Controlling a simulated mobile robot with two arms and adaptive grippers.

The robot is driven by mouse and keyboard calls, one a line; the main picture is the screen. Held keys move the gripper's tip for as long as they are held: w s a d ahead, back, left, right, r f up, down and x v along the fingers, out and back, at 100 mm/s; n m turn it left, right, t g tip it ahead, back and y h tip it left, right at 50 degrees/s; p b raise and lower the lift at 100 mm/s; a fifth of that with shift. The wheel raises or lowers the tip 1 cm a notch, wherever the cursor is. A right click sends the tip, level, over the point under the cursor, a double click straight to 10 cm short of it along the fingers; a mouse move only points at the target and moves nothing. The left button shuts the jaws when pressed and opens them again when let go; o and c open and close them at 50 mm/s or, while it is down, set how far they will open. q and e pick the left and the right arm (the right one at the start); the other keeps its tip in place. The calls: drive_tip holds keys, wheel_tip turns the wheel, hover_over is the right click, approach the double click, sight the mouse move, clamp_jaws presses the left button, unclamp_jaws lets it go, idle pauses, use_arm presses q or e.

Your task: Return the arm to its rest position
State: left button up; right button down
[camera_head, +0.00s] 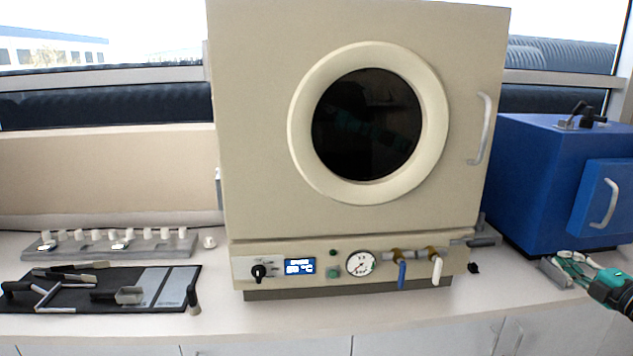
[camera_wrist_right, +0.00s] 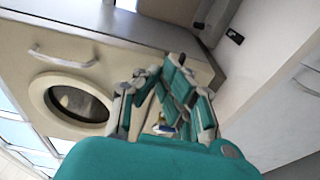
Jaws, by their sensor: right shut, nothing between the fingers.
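My right gripper (camera_head: 577,268) shows at the right edge of the head view, in front of the blue box and above the right end of the counter. It is shut and empty. In the right wrist view the gripper's teal and grey fingers (camera_wrist_right: 167,100) come together in the middle, with nothing held between them. Part of my right arm shows at the edge of the head view. My left gripper is not in view.
A beige oven (camera_head: 260,120) with a round window and closed door stands mid-counter (camera_head: 330,318). A blue box (camera_head: 540,170) stands at right. At left are a grey rack (camera_head: 180,246) with white pieces and a black mat (camera_head: 90,300) with tools.

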drive_tip(key=s+a+f+m+g+h, duration=0.1)
drive_tip(key=s+a+f+m+g, duration=0.15)
drive_tip(key=f, duration=1.05)
drive_tip(key=s+a+f+m+g+h, duration=0.15)
drive_tip(key=s+a+f+m, duration=0.25)
drive_tip(key=f, duration=0.9)
drive_tip(key=s+a+f+m+g+h, duration=0.1)
drive_tip(key=s+a+f+m+h, duration=0.2)
drive_tip(key=f, duration=1)
drive_tip(key=s+a+f+m+g, duration=0.2)
drive_tip(key=s+a+f, duration=0.2)
drive_tip(key=s+f, duration=0.5)
drive_tip(key=s+a+f+m+g, duration=0.2)
drive_tip(key=s+a+f, duration=0.3)
drive_tip(key=s+f, duration=0.3)
drive_tip(key=s+a+f+m+g, duration=0.1)
drive_tip(key=s+a+f, duration=0.3)
drive_tip(key=s, duration=0.7)
drive_tip(key=s+a+f+m+g+y, duration=0.1)
drive_tip(key=s+a+f+g, duration=0.3)
drive_tip(key=s, duration=0.8)
drive_tip(key=s+a+f+m+g, duration=0.2)
drive_tip(key=s+a+f, duration=0.2)
drive_tip(key=s+a, duration=0.3)
drive_tip(key=s, duration=0.4)
drive_tip(key=shift+s+a+m+g, duration=0.2)
drive_tip(key=shift+s+m+g, duration=0.05)
drive_tip(key=shift+m+g, duration=0.1)
drive_tip(key=shift+f+y, duration=0.1)
drive_tip(key=shift+y, duration=0.15)
